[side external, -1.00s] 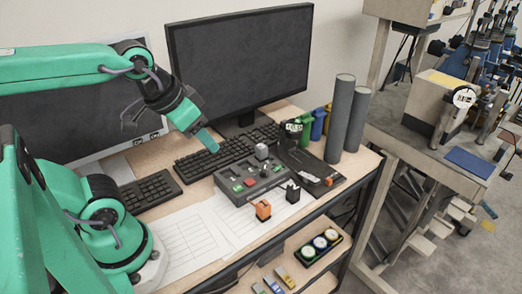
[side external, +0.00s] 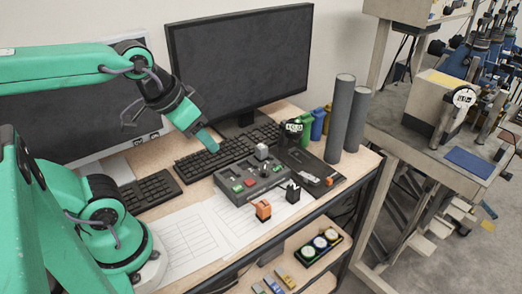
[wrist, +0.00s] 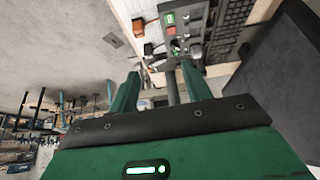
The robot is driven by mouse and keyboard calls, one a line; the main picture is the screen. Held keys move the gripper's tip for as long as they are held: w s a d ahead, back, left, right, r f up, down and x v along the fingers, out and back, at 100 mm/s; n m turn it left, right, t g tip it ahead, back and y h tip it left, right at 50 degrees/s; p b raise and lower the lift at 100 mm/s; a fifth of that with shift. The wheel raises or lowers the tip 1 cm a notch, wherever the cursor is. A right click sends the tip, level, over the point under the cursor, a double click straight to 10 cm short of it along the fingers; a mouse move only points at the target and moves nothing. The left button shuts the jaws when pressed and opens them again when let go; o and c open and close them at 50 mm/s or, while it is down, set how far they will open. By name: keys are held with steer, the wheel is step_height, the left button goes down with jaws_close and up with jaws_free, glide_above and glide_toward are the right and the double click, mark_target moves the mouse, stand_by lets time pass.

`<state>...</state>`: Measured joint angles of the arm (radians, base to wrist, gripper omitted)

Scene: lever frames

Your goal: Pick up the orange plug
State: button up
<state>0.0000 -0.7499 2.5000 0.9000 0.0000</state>
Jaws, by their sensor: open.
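The orange plug (side external: 263,210) stands on the white paper near the front edge of the table, in front of the grey control box (side external: 252,181). In the wrist view the orange plug (wrist: 138,27) is small, near the top, left of the control box (wrist: 183,22). My gripper (side external: 207,141) is up over the keyboard, to the left of the plug and well apart from it. In the wrist view my gripper (wrist: 160,75) has its two green fingers apart, with nothing held between them.
A black plug (side external: 292,192) stands close to the right of the orange one. Keyboards, a monitor (side external: 240,65) and two grey cylinders (side external: 341,120) stand behind. A lower shelf holds a tray of round buttons (side external: 319,246). Paper sheets (side external: 190,245) lie flat at front left.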

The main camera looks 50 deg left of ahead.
steer(key=shift+o, duration=0.4)
steer(key=shift+w, duration=0.1)
steer(key=g, duration=0.5)
glide_above(264, 203)
steer(key=f, duration=1.4)
steer(key=shift+a+f, duration=0.25)
steer(key=shift+f, duration=0.05)
steer(key=shift+w+d+f+g, duration=0.15)
steer(key=shift+f+g, duration=0.15)
steer(key=shift+f, duration=0.35)
steer(key=shift+f, duration=0.1)
steer(key=shift+f, duration=1.2)
